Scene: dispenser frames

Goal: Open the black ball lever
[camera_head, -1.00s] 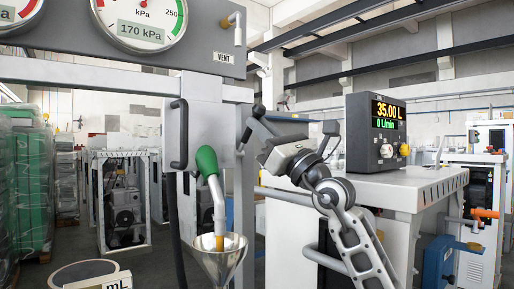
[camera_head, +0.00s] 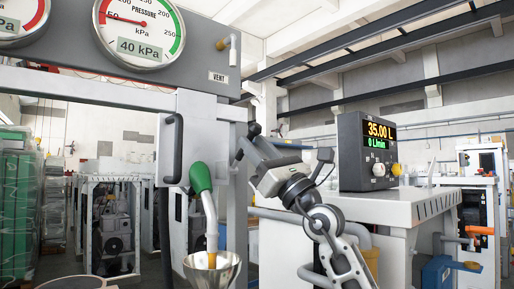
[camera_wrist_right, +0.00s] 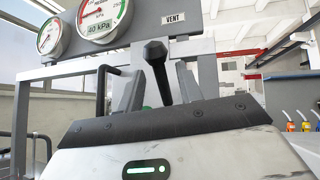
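The black ball lever (camera_wrist_right: 154,50) stands up between the fingers of my right gripper (camera_wrist_right: 163,76) in the right wrist view. Its round knob shows above the fingertips, and its dark stem runs down between them. Gaps show beside the stem, so the gripper looks open around the lever rather than shut on it. In the head view the lever's dark knob (camera_head: 254,129) shows small beside my right gripper (camera_head: 243,152), near the grey post. The lever's base is hidden by the gripper. My left gripper is not in view.
A gauge (camera_head: 139,30) reads 40 kPa on the grey panel. A green-handled nozzle (camera_head: 201,178) hangs over a metal funnel (camera_head: 212,268), left of my right arm. A black handle (camera_head: 173,148) is on the cabinet. A display box (camera_head: 366,150) reads 35.00 L on the bench at right.

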